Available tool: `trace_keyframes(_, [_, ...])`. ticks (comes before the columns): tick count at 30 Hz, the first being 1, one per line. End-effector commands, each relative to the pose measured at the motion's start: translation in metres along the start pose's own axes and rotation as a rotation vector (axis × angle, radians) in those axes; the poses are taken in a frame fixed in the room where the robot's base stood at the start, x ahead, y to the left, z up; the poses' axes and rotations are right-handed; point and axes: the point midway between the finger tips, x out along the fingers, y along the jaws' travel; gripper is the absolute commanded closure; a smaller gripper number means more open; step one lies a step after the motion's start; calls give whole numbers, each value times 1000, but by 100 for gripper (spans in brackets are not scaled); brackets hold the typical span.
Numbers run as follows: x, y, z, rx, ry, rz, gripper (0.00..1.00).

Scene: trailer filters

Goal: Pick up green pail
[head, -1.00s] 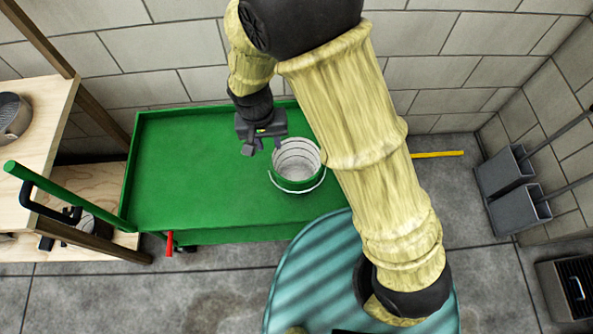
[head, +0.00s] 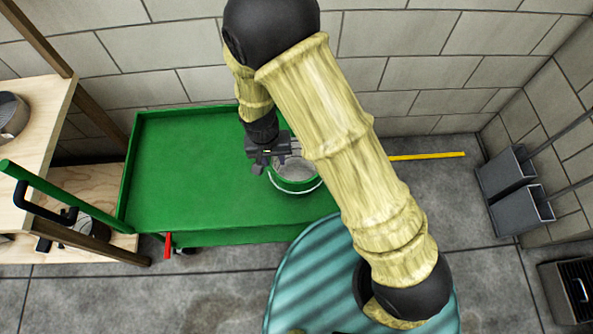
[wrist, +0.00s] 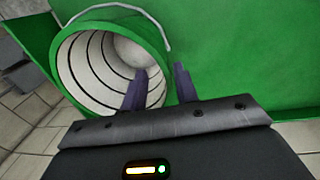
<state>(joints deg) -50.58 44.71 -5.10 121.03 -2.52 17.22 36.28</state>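The green pail (head: 296,186) stands upright on the green cart, with a white ribbed inside and a thin pale wire handle on its near side. My gripper (head: 270,167) is at the pail's left rim and hides part of its opening. In the wrist view the pail (wrist: 85,70) shows its open mouth, with the handle arcing past the rim. My gripper (wrist: 160,72) is open there. Its left finger overlaps the pail's opening and its right finger is outside, with the rim between them. I cannot tell whether either finger touches the wall.
The green cart (head: 180,180) has raised edges and is bare left of the pail. A block wall (head: 420,50) stands close behind. A teal ribbed drum (head: 310,275) is in front. A wooden shelf (head: 35,140) is at left. Dustpans (head: 520,205) stand at right.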

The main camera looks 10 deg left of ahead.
Motion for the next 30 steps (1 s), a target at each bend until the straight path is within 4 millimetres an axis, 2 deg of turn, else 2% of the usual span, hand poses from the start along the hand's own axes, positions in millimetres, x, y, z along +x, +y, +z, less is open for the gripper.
trace_keyframes(3, [22,0,1,0,-4,3,70])
trace_keyframes(8, [40,-1,0,-1,-3,2,70])
trace_keyframes(25, [41,-1,0,-1,-1,1,70])
trace_keyframes(30, [41,-1,0,-1,-1,1,100])
